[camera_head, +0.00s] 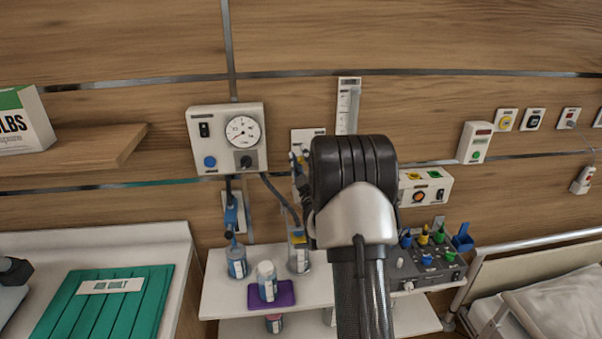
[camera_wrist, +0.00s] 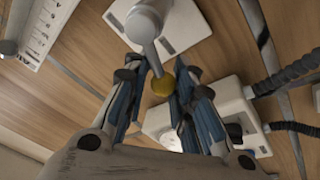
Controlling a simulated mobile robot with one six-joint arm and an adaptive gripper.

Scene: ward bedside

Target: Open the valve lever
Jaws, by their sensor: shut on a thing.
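The valve lever (camera_wrist: 148,32) is a grey bar with a yellow knob (camera_wrist: 163,86) at its end, on a white wall plate (camera_wrist: 184,22) in the wrist view. My gripper (camera_wrist: 160,80) is shut on the lever near the knob, with its blue-lined fingers on either side. In the head view the wall plate (camera_head: 308,135) shows above my gripper (camera_head: 299,160). There my arm and fingers hide most of the lever.
A gauge box (camera_head: 228,138) with a dark hose is on the wall to the left. Below, a white shelf (camera_head: 225,301) holds bottles and a purple pad (camera_head: 284,293). A control box (camera_head: 425,265) with coloured knobs stands right. A bed rail (camera_head: 535,241) is farther right.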

